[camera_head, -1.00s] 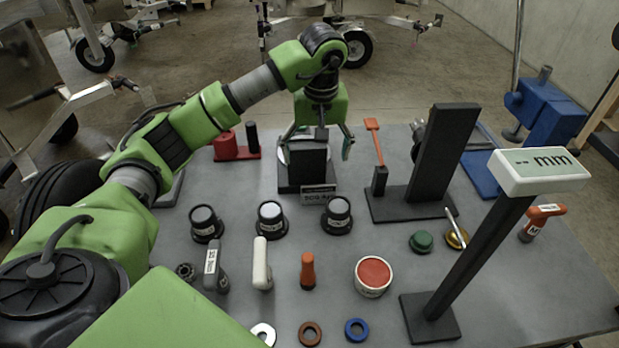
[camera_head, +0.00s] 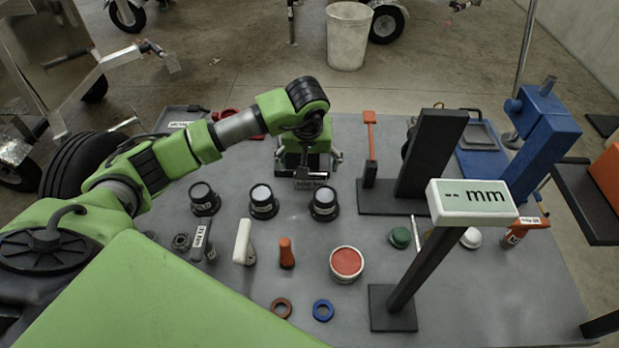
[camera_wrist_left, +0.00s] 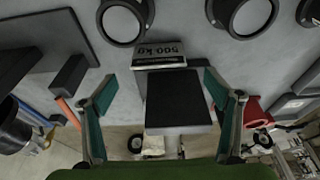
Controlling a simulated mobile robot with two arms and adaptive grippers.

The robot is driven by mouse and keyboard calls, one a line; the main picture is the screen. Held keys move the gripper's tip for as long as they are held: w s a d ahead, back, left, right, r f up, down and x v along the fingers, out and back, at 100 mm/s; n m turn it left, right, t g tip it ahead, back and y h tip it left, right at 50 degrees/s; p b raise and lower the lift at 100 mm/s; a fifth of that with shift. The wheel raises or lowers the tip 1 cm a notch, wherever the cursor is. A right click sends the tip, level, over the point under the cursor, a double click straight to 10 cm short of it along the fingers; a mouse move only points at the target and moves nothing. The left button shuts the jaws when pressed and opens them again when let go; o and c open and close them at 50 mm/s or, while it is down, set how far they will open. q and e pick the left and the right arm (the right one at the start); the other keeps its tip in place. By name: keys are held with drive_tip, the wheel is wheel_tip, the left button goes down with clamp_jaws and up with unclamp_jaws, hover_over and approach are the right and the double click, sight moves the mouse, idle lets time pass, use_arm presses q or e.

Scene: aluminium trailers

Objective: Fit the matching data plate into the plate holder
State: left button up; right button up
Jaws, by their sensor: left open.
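My left gripper (camera_head: 308,160) is over the far middle of the grey table, pointing down. In the left wrist view its teal fingers (camera_wrist_left: 160,78) are spread on either side of a dark upright block (camera_wrist_left: 178,98), with visible gaps. The block's base carries a light label reading "500 kg" (camera_wrist_left: 160,49); this label also shows below the gripper in the head view (camera_head: 310,184). The block looks like the plate holder, but the gripper mostly hides it in the head view. I cannot pick out a separate data plate for certain. My right gripper is not in view.
Several round black-rimmed pieces (camera_head: 263,202) stand nearer on the table. A dark upright stand (camera_head: 430,155) and an orange-handled tool (camera_head: 370,145) are to the right. A display marked "mm" (camera_head: 470,202) rises at the front right. A red-topped tin (camera_head: 346,263) stands front centre.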

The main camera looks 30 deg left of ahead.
sight(310, 174)
use_arm(q)
drive_tip(key=p+x, duration=0.2)
drive_tip(key=x, duration=0.3)
drive_tip(key=shift+d+f+p, duration=0.15)
drive_tip(key=shift+f+p, duration=0.05)
drive_tip(key=shift+p, duration=0.15)
drive_tip(key=shift+f, duration=0.35)
drive_tip(key=c, duration=1.2)
drive_tip(key=shift+c, duration=0.6)
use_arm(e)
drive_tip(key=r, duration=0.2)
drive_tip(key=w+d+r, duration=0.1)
use_arm(q)
drive_tip(key=shift+r, duration=0.1)
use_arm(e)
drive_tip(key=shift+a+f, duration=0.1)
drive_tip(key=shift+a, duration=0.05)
